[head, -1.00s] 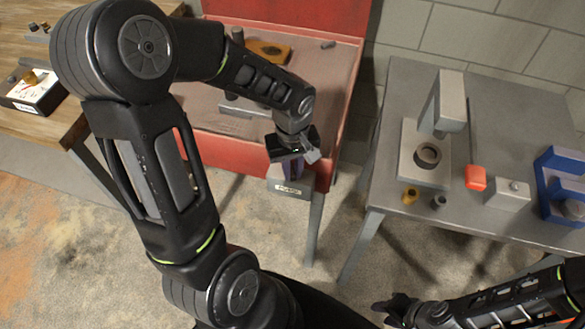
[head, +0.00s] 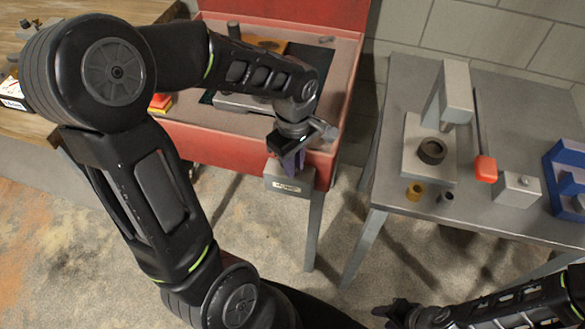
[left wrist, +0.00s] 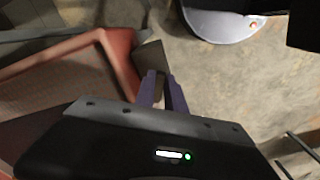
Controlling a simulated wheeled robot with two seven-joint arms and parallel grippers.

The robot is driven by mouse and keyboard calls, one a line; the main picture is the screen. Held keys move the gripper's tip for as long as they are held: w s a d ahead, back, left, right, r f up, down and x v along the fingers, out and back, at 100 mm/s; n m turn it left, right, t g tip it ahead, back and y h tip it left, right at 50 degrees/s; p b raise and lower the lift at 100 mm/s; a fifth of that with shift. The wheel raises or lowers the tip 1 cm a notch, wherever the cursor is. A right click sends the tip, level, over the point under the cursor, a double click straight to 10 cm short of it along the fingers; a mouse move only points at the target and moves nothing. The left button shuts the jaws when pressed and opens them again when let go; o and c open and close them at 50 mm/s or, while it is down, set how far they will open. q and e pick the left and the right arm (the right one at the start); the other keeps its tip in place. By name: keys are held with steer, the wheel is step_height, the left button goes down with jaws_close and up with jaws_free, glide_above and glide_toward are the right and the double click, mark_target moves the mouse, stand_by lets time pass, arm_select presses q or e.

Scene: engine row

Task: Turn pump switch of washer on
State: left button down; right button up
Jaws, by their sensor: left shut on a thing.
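The red parts washer (head: 230,140) stands at the back centre, its lid raised. A grey pump switch box (head: 288,185) with a label on its face is fixed at the washer's front right corner. My left gripper (head: 292,163) points down at the top of this box. Its purple fingers are shut on the switch's small handle, which the fingers mostly hide. In the left wrist view the fingers (left wrist: 162,90) are close together beside the grey box (left wrist: 152,62). My right gripper (head: 393,311) is low at the bottom right, away from the washer; its fingers are too dark to judge.
A grey table (head: 400,95) at the right holds a press (head: 447,95), a red-ended lever (head: 486,168), a blue vise (head: 567,172) and small cylinders. A wooden bench (head: 40,135) is at the left. Floor between the washer and the grey table is open.

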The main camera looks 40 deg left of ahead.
arm_select(q)
steer(key=shift+w+n+b, duration=0.15)
steer(key=shift+n+b, duration=0.35)
steer(key=shift+n, duration=0.5)
steer(key=c, duration=1.4)
jaws_free()
steer(key=shift+r, duration=0.1)
